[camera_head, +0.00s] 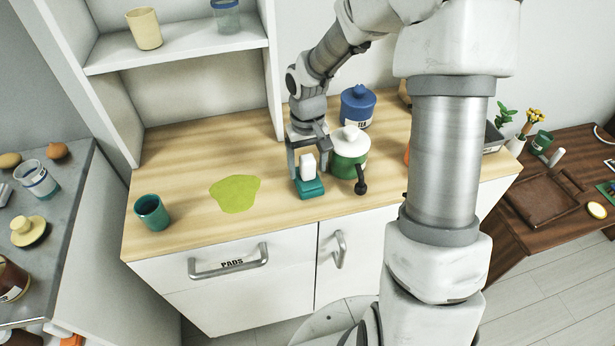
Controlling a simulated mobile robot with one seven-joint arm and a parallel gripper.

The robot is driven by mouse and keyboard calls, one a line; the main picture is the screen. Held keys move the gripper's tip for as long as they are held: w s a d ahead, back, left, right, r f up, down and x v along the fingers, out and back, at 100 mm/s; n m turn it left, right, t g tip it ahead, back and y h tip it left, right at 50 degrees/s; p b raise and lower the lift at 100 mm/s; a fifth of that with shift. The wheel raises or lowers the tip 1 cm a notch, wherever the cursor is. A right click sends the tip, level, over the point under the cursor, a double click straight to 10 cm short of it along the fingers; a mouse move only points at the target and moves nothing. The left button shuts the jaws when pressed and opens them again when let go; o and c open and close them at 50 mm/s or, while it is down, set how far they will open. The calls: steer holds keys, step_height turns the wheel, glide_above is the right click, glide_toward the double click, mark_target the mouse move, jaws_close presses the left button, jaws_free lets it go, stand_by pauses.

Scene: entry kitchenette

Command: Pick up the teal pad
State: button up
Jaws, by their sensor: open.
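The teal pad (310,190) lies on the wooden counter near its front edge. A white block-like grip stands upright on top of it. My gripper (308,170) points down over the pad with its jaws open, one finger on each side of the white grip. I cannot tell whether either finger touches it.
A green pot (348,150) with a white lid and a dark handle stands close to the right of the pad. A blue canister (357,106) is behind it. A yellow-green puddle (235,193) and a teal cup (152,212) are to the left. Bare counter (190,160) lies behind the puddle.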

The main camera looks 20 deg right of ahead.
steer(key=shift+f, duration=0.45)
jaws_close()
steer(key=shift+r, duration=0.15)
step_height(320, 180, up, 10)
steer(key=shift+f+p, duration=0.1)
steer(key=shift+p, duration=0.6)
